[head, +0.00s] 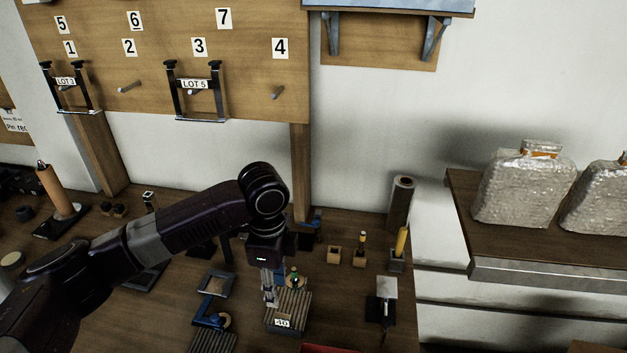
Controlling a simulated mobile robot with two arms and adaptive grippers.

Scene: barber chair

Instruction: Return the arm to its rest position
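My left arm comes in from the lower left and reaches over the wooden workbench (110,228). Its wrist bends down, and my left gripper (270,299) points downward over the middle of the bench. The gripper is beside a ribbed block with a "40" label (289,312). I cannot tell whether it touches the block. The fingers look small and close together, and I cannot make out whether they are open or shut. My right gripper is not in view.
A pegboard (130,82) with numbered pegs holds two dark frames. Small items, including a blue-handled tool (208,314) and a yellow-handled tool (401,243), crowd the bench. A dark roll (400,203) stands at the back. Wrapped packages (522,187) sit on a right-hand shelf (465,215).

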